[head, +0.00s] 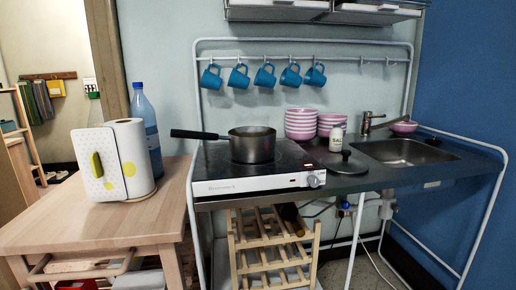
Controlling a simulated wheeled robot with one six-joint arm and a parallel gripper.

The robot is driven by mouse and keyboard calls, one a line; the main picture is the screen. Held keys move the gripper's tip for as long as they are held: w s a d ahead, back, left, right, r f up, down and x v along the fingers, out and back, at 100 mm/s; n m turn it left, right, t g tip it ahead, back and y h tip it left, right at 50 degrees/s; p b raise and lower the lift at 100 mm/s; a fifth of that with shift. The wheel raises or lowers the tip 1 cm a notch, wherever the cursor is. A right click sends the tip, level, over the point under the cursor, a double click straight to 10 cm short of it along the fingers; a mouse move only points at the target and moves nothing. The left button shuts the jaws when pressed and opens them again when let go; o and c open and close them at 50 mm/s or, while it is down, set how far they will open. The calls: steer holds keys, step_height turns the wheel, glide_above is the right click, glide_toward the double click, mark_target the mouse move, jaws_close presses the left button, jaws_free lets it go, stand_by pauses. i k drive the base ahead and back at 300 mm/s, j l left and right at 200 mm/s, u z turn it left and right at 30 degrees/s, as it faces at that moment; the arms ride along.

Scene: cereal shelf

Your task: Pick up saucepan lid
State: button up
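The saucepan lid (343,165) is a dark, flat disc with a small round knob on top. It lies on the dark counter right of the hob and left of the sink. The saucepan (252,148) is grey metal and stands on the hob (245,184), with its long black handle pointing left. My gripper is not in view.
A white bottle (337,136) and pink bowls (300,124) stand close behind the lid. The sink (405,152) with its tap lies to the right. Blue mugs (265,75) hang from a rail above. A wooden table (110,215) with a paper towel roll stands left.

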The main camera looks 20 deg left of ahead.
mark_target(344, 163)
steer(key=i+j, duration=0.15)
steer(key=i, duration=0.35)
steer(key=i+j, duration=0.15)
steer(key=i, duration=0.4)
steer(key=i+j, duration=0.15)
steer(key=i, duration=0.35)
